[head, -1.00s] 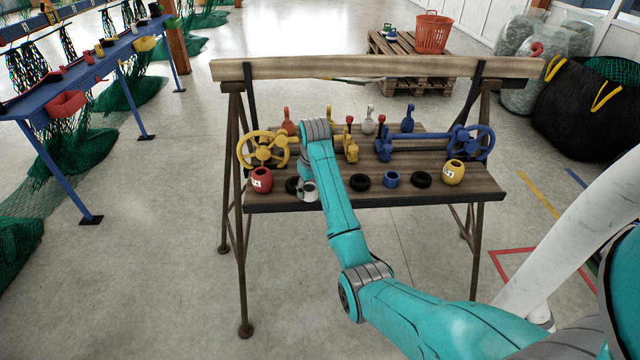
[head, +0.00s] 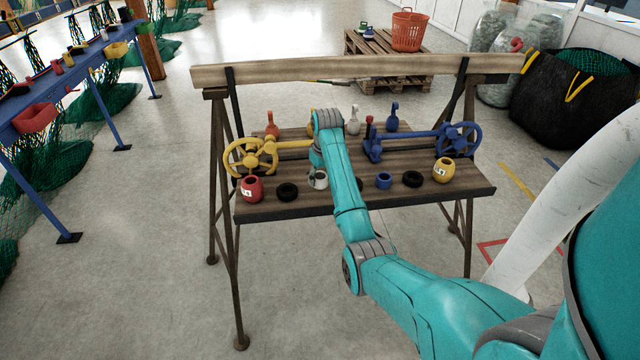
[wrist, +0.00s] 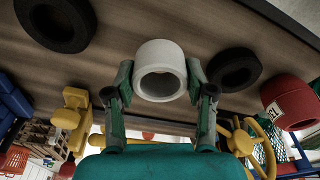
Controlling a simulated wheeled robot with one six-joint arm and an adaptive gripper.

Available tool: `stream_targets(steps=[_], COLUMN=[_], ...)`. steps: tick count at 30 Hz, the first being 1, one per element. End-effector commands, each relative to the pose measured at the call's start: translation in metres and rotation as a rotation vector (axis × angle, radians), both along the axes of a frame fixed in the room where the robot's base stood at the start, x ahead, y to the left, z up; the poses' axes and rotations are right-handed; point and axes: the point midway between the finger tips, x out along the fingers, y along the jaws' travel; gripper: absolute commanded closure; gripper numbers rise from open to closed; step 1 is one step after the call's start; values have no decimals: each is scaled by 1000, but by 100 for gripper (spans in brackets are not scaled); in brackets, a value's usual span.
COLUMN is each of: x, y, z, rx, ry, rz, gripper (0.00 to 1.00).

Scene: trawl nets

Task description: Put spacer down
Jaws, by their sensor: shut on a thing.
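My gripper (wrist: 160,82) is shut on a white spacer ring (wrist: 160,56), with one finger on each side of it. In the head view the white spacer (head: 320,180) shows at the front of the wooden bench (head: 440,203), between two black rings. Its open end faces the wrist camera. I cannot tell whether it touches the bench top or hangs just above it. My arm hides part of the bench behind it.
Yellow (head: 250,157) and blue (head: 459,139) handwheels stand behind. A wooden beam (head: 300,73) spans the back.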

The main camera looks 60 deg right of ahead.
Motion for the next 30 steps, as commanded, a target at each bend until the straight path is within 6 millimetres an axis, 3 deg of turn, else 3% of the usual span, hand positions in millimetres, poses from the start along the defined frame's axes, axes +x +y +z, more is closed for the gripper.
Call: stream_targets(steps=[6,18,19,21,30], x=[0,0,0,0,0], y=[1,0,0,0,0], z=[-26,-30,-30,-30,-29], rx=[2,0,0,0,0], ry=[1,1,0,0,1], rz=[0,0,0,0,0], gripper=[80,80,41,23,21])
